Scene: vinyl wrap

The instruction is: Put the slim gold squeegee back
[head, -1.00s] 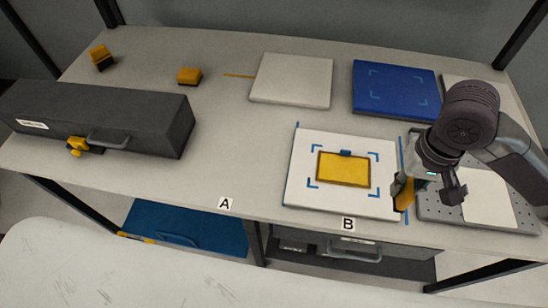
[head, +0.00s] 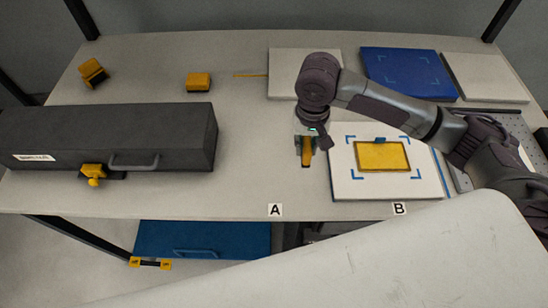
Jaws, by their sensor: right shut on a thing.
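My right gripper (head: 311,142) is shut on a slim gold squeegee (head: 307,155). It holds the squeegee pointing down just left of the white board with the gold panel; whether it touches the table cannot be told. A gold block-like tool (head: 93,72) sits at the far left and another (head: 198,82) right of it. A further gold tool (head: 93,171) is at the front of the dark case. My left gripper is not in view.
The long dark case (head: 110,135) with a handle lies at the left. The white board (head: 345,185) with blue corner marks carries a gold panel (head: 383,156). Behind are a pale board (head: 285,65) and a blue board (head: 405,72). Labels A (head: 275,210) and B (head: 399,208) mark the front edge.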

